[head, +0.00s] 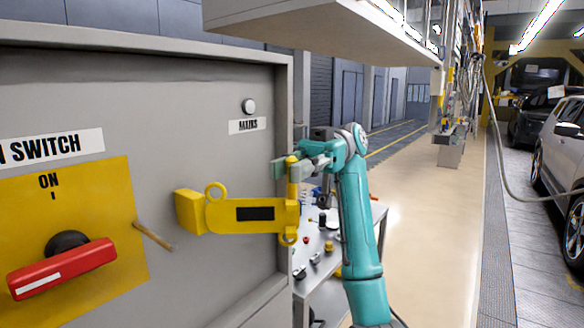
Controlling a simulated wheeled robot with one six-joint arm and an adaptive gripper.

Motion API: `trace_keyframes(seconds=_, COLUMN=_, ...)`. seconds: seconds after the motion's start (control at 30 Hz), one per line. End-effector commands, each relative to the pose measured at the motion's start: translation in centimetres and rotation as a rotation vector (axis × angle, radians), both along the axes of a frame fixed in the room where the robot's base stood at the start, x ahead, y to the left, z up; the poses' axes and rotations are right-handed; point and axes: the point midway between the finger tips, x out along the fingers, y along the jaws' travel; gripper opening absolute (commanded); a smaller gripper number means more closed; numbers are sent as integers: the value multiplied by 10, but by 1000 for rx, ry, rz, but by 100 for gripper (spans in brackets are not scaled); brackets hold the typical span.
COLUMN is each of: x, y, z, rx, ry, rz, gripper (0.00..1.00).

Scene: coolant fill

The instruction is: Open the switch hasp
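The switch hasp (240,215) is a yellow bar with a dark label, sticking out from the right part of the grey cabinet front. It has a block at its left end, a ring on top, and an upright yellow post at its right end. My gripper (290,168) is at the top of that post, with finger parts showing on both sides of the yellow tip. Whether the fingers press on it cannot be told. The red switch handle (62,268) sits on a yellow plate (100,200) below the word ON.
A thin brown rod (153,236) sticks out between the yellow plate and the hasp. A white button (248,106) is above the hasp. A bench (318,272) with small parts stands behind my arm. A shelf (330,30) overhangs above. The aisle (425,230) at right is clear.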

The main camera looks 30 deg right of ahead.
Motion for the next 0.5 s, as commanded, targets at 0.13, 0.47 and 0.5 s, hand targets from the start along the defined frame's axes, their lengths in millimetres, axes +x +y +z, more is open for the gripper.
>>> trace_keyframes(seconds=0.13, x=0, y=0, z=0, rx=1, ry=1, rz=0, gripper=40)
trace_keyframes(seconds=0.47, x=0, y=0, z=10, rx=1, ry=-1, rz=-1, gripper=40)
trace_keyframes(seconds=0.5, x=0, y=0, z=15, rx=0, ry=-1, rz=-1, gripper=40)
